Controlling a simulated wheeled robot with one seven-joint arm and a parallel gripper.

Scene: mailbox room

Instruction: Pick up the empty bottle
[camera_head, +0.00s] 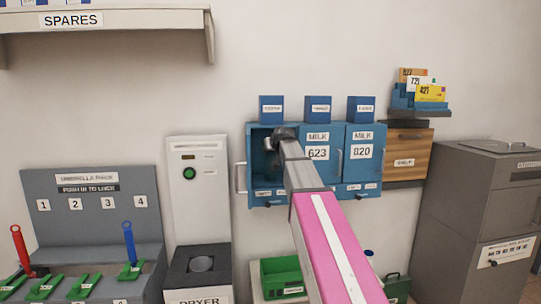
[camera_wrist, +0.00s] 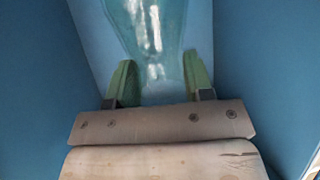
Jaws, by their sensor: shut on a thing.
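In the wrist view a clear, pale-teal glass bottle (camera_wrist: 150,28) stands between the two green fingers of my gripper (camera_wrist: 160,85). The gripper is shut on the bottle, inside a blue-walled compartment. In the head view my arm reaches into the open left compartment of the blue milk cabinet (camera_head: 329,185). My gripper (camera_head: 272,145) is at that opening, mostly in shadow. The bottle cannot be made out clearly in the head view.
The compartment's blue walls (camera_wrist: 270,70) stand close on both sides of my gripper. The cabinet doors marked 623 (camera_head: 318,153) and 820 (camera_head: 360,152) are shut. A green crate (camera_head: 270,280) sits below. A grey box (camera_head: 480,210) stands at the right.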

